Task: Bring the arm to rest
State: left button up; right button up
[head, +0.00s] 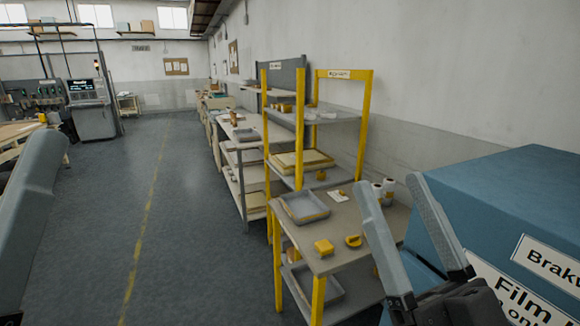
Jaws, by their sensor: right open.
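My right gripper (398,212) is at the lower right in the head view. Its two long grey fingers point up and are spread apart, with nothing between them. It is in front of the right end of a yellow-framed shelf unit and beside a large blue box.
The yellow-framed shelf unit (270,228) carries a grey tray (303,207), a yellow block (323,247), a yellow roll (353,241) and small white rolls (388,186). The blue box (500,190) with labels stands at right. The floor (185,220) at left centre is clear.

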jog(key=s+d+r+m+t+h+p, duration=0.1)
jog(key=s+d+r+m+t+h, duration=0.15)
jog(key=s+d+r+h, duration=0.5)
notch_tip(320, 180, up, 39)
jog(key=p, duration=3.8)
jog(key=shift+s+y, duration=0.15)
jog(key=shift+y, duration=0.3)
jog(key=shift+f+h, duration=0.2)
jog(key=shift+h, duration=0.1)
